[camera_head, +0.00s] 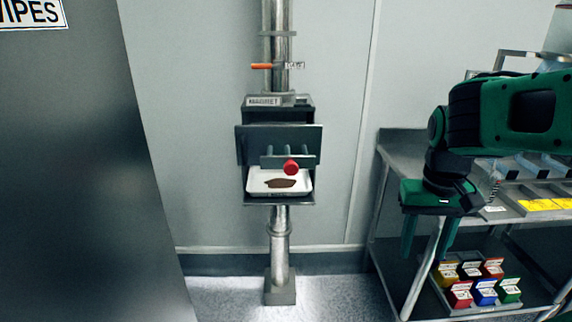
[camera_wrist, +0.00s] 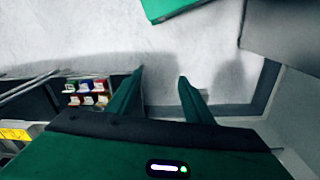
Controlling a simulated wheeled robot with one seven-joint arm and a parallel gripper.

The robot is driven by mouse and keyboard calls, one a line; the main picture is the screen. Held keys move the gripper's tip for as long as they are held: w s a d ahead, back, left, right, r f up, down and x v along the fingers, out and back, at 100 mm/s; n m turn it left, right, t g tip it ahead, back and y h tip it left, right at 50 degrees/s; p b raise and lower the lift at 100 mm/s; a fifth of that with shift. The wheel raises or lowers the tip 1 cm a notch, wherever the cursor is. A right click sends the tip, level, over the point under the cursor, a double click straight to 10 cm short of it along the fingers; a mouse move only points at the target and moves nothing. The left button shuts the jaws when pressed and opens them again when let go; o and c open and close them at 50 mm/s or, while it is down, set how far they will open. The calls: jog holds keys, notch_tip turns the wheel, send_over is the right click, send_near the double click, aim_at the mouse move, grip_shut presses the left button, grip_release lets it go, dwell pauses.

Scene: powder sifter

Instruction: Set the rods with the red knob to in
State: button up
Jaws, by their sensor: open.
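In the head view the red knob (camera_head: 291,167) sits on the front of a dark bar with rods (camera_head: 273,160) at the grey magnet housing (camera_head: 242,145) on a vertical steel pipe. The bar stands out in front of the housing, above a white tray (camera_head: 251,187) holding brown powder (camera_head: 282,183). How far the rods reach inside is hard to tell. My green gripper (camera_head: 425,246) is to the right of the housing, pointing down, open and empty. In the wrist view its two fingers (camera_wrist: 160,80) are spread apart over the floor.
A steel cart (camera_head: 400,142) stands at the right with yellow items (camera_head: 545,204) on top and several coloured boxes (camera_head: 486,291) on its lower shelf. A dark cabinet (camera_head: 70,170) fills the left. An orange handle (camera_head: 261,66) is on the pipe above. The floor before the pipe is clear.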

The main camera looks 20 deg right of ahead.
jog(key=w+r+n+h, duration=0.1)
jog(key=w+r+h, duration=0.1)
jog(key=w+r, duration=0.45)
jog(key=n+t+h, duration=0.2)
jog(key=t, duration=0.1)
send_near(289, 163)
jog(key=x, duration=1)
